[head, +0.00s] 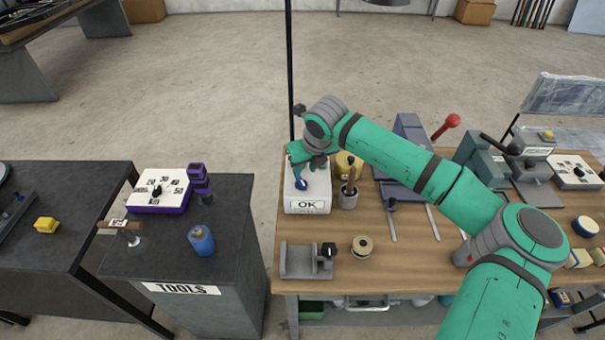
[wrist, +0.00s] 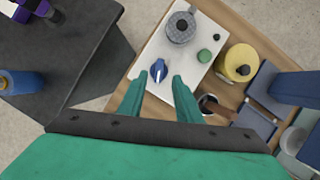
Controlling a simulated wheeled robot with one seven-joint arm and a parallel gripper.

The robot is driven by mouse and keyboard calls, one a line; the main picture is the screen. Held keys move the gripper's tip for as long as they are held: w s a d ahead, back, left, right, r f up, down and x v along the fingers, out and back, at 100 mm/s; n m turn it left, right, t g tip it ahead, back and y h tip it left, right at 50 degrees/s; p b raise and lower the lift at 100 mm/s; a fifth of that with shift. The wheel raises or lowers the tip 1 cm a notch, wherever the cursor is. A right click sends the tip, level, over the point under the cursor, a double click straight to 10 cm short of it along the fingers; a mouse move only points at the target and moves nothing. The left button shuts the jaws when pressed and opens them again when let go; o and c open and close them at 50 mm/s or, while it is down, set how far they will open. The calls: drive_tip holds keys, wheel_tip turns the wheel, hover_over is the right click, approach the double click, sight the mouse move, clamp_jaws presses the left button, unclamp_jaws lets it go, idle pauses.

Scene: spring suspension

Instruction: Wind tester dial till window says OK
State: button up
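The tester (head: 322,190) is a white box at the left end of the wooden bench. Its front window (head: 308,205) reads OK. A blue dial (head: 301,184) with a pointer sits on its top; the dial (wrist: 158,70) also shows in the wrist view. My gripper (wrist: 160,78) is open, with its two green fingers apart and the dial in line with the gap, just at the fingertips. I cannot tell whether either finger touches the dial. In the head view my gripper (head: 299,175) is over the tester and hides part of its top.
A grey round part (wrist: 181,27) and a green button (wrist: 204,56) are on the tester's top. A yellow round container (head: 348,163) and a cup of tools (head: 348,198) stand close at its right. A dark tool cabinet (head: 235,235) is to the left, across a gap.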

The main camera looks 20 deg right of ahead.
drive_tip(key=shift+v, duration=1.85)
